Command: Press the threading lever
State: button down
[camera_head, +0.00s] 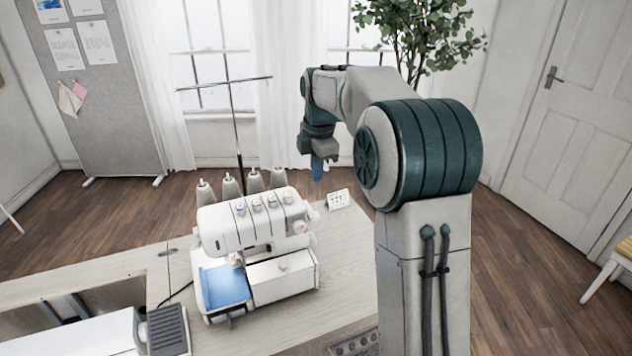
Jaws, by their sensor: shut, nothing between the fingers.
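A white serger-type sewing machine (262,250) stands on the light wooden cabinet top (345,262). It has several coloured dials on top and a blue plate at its lower left. A threading lever cannot be made out for certain at this size; small parts show on the machine's right side. My gripper (318,175) hangs from my arm, pointing down, above and behind the machine's right end, near the small card. It is shut and holds nothing. It appears apart from the machine.
A thread stand pole (238,125) and several spool cones (229,187) rise behind the machine. A small printed card (339,199) stands at its back right. A grey foot pedal (168,330) sits at left. The cabinet top right of the machine is clear.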

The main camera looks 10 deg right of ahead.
aim_at(315, 215)
jog(key=shift+w+r, duration=0.1)
jog(key=shift+r, duration=0.05)
jog(key=shift+w+r+g, duration=0.25)
jog(key=shift+w+g, duration=0.1)
jog(key=shift+w, duration=0.25)
jog(key=shift+w+r+g, duration=0.25)
jog(key=shift+w+g, duration=0.1)
jog(key=shift+w, duration=0.2)
notch_tip(315, 215, down, 14)
jog(key=shift+f+p, duration=0.1)
jog(key=shift+p, duration=0.25)
dwell(0.3)
